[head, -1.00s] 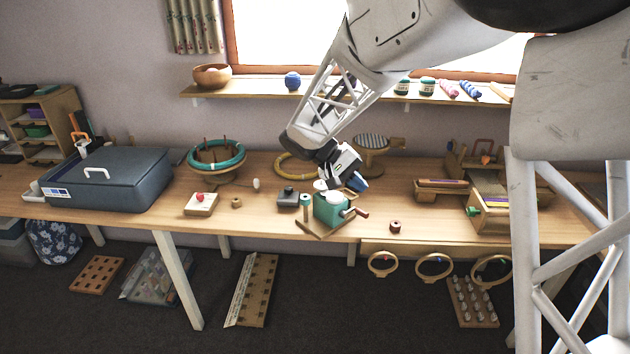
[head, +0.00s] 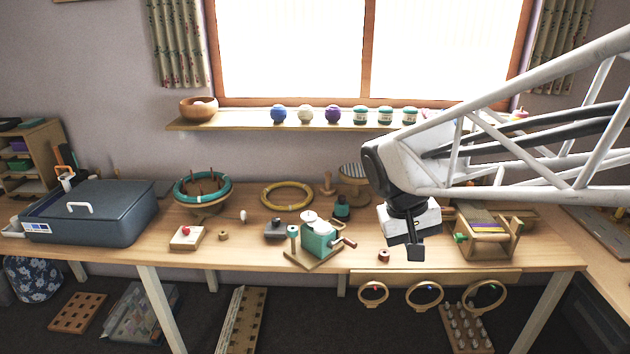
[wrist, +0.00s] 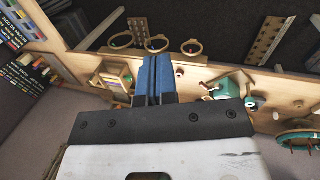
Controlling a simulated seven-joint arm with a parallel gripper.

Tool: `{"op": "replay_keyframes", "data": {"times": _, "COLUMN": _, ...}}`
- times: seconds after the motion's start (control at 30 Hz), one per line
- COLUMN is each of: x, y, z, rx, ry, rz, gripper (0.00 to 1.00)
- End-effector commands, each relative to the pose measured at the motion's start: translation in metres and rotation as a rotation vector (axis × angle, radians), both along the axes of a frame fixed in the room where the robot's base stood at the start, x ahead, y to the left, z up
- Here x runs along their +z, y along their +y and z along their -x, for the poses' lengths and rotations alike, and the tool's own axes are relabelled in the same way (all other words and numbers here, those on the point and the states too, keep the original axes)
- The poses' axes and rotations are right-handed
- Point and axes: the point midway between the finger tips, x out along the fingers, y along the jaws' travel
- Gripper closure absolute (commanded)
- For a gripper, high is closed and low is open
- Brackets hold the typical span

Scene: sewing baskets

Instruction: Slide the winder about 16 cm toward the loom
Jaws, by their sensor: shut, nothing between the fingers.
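The winder (head: 318,240) is a teal-green box with a white top and a side crank, on a wooden base near the table's front edge. It also shows in the wrist view (wrist: 225,90). The loom (head: 486,232) is a wooden frame with coloured threads and a green knob, to the right of the winder. It also shows in the wrist view (wrist: 113,78). My gripper (head: 416,252) is shut and empty, in the air between the two and apart from the winder. Its blue fingers (wrist: 155,75) are together in the wrist view. My arm hides part of the table behind.
A small brown spool (head: 384,255) stands between winder and loom near the front edge. Hoops (head: 424,294) hang below the table edge.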

Motion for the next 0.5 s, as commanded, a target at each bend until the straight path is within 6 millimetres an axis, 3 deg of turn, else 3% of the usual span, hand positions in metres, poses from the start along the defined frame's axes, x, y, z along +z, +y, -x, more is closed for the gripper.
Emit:
{"op": "replay_keyframes", "data": {"times": 0.2, "x": 0.002, "y": -0.006, "z": 0.026, "rx": -0.007, "ry": -0.045, "rz": -0.075, "gripper": 1.0}}
{"op": "replay_keyframes", "data": {"times": 0.5, "x": 0.002, "y": -0.008, "z": 0.043, "rx": -0.006, "ry": -0.096, "rz": -0.153, "gripper": 1.0}}
